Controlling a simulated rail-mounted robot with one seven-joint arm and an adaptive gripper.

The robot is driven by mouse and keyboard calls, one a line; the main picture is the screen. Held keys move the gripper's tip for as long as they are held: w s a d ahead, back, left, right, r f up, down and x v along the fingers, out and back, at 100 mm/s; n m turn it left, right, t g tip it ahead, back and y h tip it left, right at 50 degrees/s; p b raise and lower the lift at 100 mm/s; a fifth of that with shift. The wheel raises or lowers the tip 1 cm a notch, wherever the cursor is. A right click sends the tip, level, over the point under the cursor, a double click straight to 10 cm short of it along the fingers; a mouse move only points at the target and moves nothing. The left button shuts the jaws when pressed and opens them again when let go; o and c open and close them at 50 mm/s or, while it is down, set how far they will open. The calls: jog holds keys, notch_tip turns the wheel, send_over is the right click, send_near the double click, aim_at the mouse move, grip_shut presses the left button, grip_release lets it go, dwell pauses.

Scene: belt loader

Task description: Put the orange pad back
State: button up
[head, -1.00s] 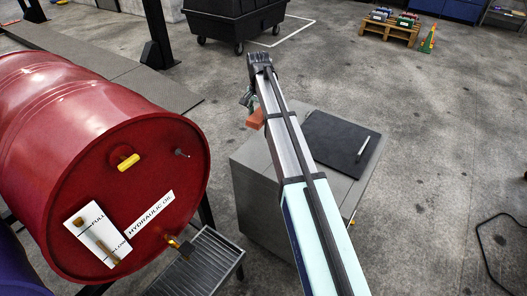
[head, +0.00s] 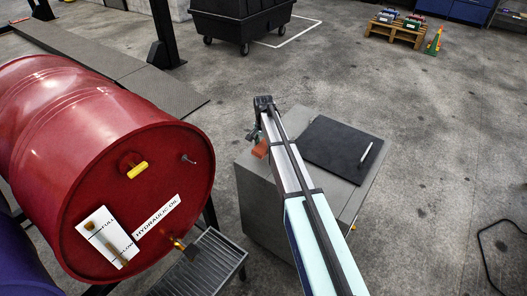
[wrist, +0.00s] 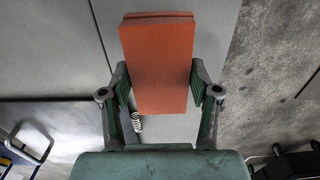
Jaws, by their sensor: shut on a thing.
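The orange pad (wrist: 156,62) is a plain rectangular block held upright in the wrist view, between the two fingers of my gripper (wrist: 158,85). The fingers press on its left and right sides. In the head view the pad (head: 261,149) shows as a small orange piece left of my arm, over or beside the left edge of the grey cabinet (head: 262,200). My gripper is mostly hidden behind my arm there. I cannot tell whether the pad touches the cabinet.
A black mat (head: 330,150) with a white pen (head: 366,152) lies on the cabinet top.

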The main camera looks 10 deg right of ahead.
aim_at(264, 146)
jog(key=shift+f+p, duration=0.6)
jog(key=shift+f, duration=1.65)
jog(key=shift+f, duration=0.2)
jog(key=o, duration=1.2)
jog(key=shift+r, duration=0.1)
notch_tip(264, 146, up, 12)
jog(key=b, duration=0.4)
jog(key=shift+r, duration=0.15)
